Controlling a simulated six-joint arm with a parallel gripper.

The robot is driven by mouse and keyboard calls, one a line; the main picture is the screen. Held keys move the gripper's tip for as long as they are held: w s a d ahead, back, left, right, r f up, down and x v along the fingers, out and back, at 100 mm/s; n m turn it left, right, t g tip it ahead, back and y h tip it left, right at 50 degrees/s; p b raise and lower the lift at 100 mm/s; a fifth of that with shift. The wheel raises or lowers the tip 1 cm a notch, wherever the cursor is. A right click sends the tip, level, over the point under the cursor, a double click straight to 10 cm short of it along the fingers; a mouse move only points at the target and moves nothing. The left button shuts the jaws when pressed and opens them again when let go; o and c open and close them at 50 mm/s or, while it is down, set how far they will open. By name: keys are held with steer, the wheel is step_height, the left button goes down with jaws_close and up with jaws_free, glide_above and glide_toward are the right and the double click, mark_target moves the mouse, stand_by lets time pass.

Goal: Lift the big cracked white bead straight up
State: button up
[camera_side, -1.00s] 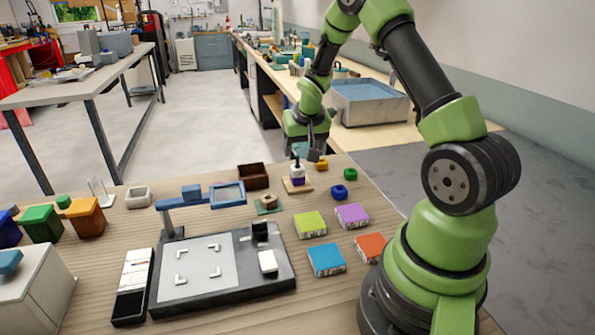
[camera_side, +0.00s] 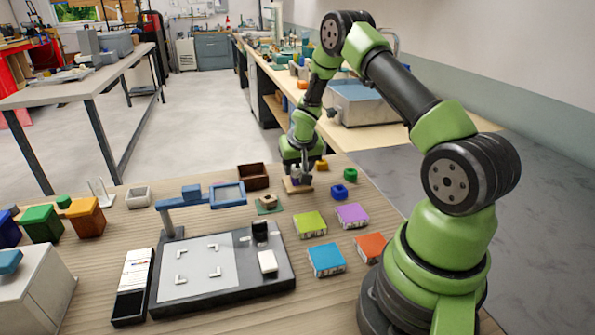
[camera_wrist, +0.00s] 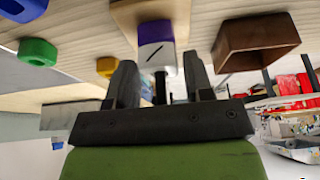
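The big white bead (camera_wrist: 156,57) has a dark crack line on its side and sits on a purple bead (camera_wrist: 155,31). Both are on an upright dark peg (camera_wrist: 160,90) that rises from a wooden base (camera_wrist: 126,16). The base also shows in the side view (camera_side: 291,190). My gripper (camera_side: 298,177) is down over the peg, and its fingers largely hide the beads there. In the wrist view my gripper (camera_wrist: 160,65) is open, one finger on each side of the white bead, with gaps visible between fingers and bead.
A dark brown open box (camera_side: 253,176) stands left of the base. A green mat with a small wooden nut (camera_side: 269,201) and coloured flat boxes (camera_side: 310,224) lie in front.

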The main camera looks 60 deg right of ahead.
steer(key=c, duration=0.5)
steer(key=shift+r, duration=0.1)
step_height(320, 180, up, 10)
steer(key=shift+f, duration=0.1)
stand_by(0.3)
